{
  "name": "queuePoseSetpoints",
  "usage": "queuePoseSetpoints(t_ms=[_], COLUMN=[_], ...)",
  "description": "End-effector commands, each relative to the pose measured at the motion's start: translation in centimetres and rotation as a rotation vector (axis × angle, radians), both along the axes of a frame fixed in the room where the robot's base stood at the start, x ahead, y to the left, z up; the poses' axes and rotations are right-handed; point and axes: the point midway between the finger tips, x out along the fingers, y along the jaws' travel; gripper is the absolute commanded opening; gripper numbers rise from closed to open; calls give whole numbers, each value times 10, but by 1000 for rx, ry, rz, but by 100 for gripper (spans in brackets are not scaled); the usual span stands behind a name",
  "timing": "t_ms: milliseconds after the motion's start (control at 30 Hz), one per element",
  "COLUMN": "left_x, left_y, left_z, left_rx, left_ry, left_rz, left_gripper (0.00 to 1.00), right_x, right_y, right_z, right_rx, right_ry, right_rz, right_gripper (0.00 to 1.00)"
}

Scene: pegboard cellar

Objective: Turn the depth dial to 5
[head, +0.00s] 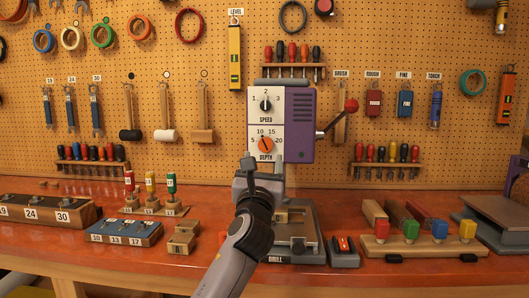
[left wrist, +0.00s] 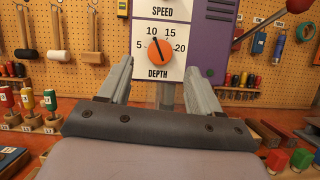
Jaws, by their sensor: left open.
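The depth dial (head: 266,145) is an orange round knob on the white front panel of the purple drill press (head: 300,125). Its scale reads 5, 10, 15 and 20. In the left wrist view the dial (left wrist: 160,51) has a dark pointer line that leans slightly left of upright, near 10. My left gripper (head: 263,167) is just below and in front of the dial, pointing at the panel. In the left wrist view its two fingers (left wrist: 159,72) are spread apart with nothing between them, and the dial shows above the gap. My right gripper is not in view.
The speed dial (head: 266,105) sits above the depth dial. A red-knobbed lever (head: 351,105) sticks out at the press's right. The drill's base (head: 305,250) stands on the bench. Socket holders (head: 125,232) are at left, and a rack with coloured blocks (head: 425,245) at right.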

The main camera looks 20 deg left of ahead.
Motion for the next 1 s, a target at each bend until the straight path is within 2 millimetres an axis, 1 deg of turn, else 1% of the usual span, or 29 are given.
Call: queuePoseSetpoints(t_ms=[33,200,400,600,867,900,967,1000], left_x=[7,25,41,47,47,47,47,47], left_y=[2,7,11,12,12,12,12,12], left_z=[4,11,17,20,20,20,20,20], left_rx=[-2,-4,-4,-4,-4,-4,-4,-4], left_ry=[0,0,1,0,0,0,0,0], left_rz=[0,-1,0,-3,-3,-3,-3,-3], left_gripper=[64,64,64,64,64,51,31,18], right_x=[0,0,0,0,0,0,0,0], right_y=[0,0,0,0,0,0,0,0], right_z=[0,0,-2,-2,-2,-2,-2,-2], right_rx=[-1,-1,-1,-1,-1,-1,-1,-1], right_ry=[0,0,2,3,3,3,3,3], right_rz=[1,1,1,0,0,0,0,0], right_gripper=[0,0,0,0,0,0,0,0])
